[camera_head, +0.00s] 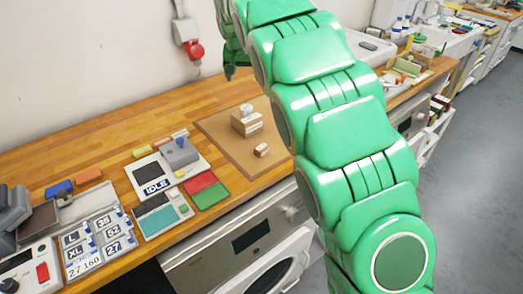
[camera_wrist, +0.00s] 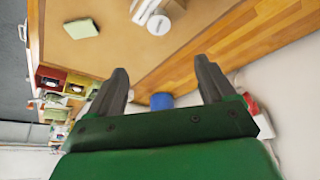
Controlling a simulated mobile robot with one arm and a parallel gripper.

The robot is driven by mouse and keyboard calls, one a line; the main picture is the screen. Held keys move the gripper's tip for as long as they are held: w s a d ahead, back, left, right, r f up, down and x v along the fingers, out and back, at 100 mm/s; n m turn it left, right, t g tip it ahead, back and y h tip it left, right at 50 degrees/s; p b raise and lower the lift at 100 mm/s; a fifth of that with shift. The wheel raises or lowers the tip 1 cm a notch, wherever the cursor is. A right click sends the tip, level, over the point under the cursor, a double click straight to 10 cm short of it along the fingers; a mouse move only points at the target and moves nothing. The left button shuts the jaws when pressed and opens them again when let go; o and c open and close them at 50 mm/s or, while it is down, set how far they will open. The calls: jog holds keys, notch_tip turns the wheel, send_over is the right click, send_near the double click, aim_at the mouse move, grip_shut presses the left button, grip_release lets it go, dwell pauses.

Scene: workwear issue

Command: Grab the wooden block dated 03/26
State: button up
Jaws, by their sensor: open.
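A tan wooden block with a white label (camera_head: 246,122) stands on a brown board (camera_head: 217,132) on the wooden counter. A small rounded light piece sits on top of it. A smaller orange-brown block with a white label (camera_head: 262,150) lies nearer the board's front edge. No date is legible on either label. My gripper is open and empty in the wrist view (camera_wrist: 161,76), its dark fingers spread apart. A partly cut-off white and tan object (camera_wrist: 158,14) shows beyond the fingers at the top, apart from them. My green arm hides part of the counter in the head view.
A red wall plug (camera_head: 194,50) hangs behind. An appliance door (camera_head: 285,262) is open below. The wrist view shows a blue object (camera_wrist: 161,101) between the fingers.

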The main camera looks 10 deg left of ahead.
jog(key=w+d+r+n+t, duration=0.1)
jog(key=w+d+r+t, duration=0.45)
jog(key=d, duration=0.35)
jog(key=w+d+r+n+t, duration=0.1)
jog(key=w+d+r+t, duration=0.35)
jog(key=d+r, duration=0.3)
jog(key=s+a+f+n+g+y, duration=0.2)
jog(key=s+f+n+g+y, duration=0.3)
jog(key=s, duration=0.6)
jog(key=s+a+f+n+g+y, duration=0.25)
jog(key=s+f+y, duration=0.45)
jog(key=s, duration=0.4)
jog(key=h, duration=0.1)
send_near(265, 148)
jog(key=a, duration=0.1)
jog(key=w+a, duration=0.1)
jog(key=a, duration=0.1)
jog(key=shift+f+n, duration=0.1)
jog(key=shift+n, duration=0.25)
jog(key=shift+w+a+f, duration=0.15)
jog(key=shift+f, duration=0.1)
jog(key=shift+d+f+x, duration=0.1)
jog(key=shift+f+x, duration=0.1)
jog(key=shift+x, duration=1.7)
jog(key=shift+d+f+x, duration=0.15)
jog(key=shift+x, duration=1.75)
jog(key=shift+w, duration=0.1)
jog(key=c, duration=1)
jog(key=shift+c, duration=0.2)
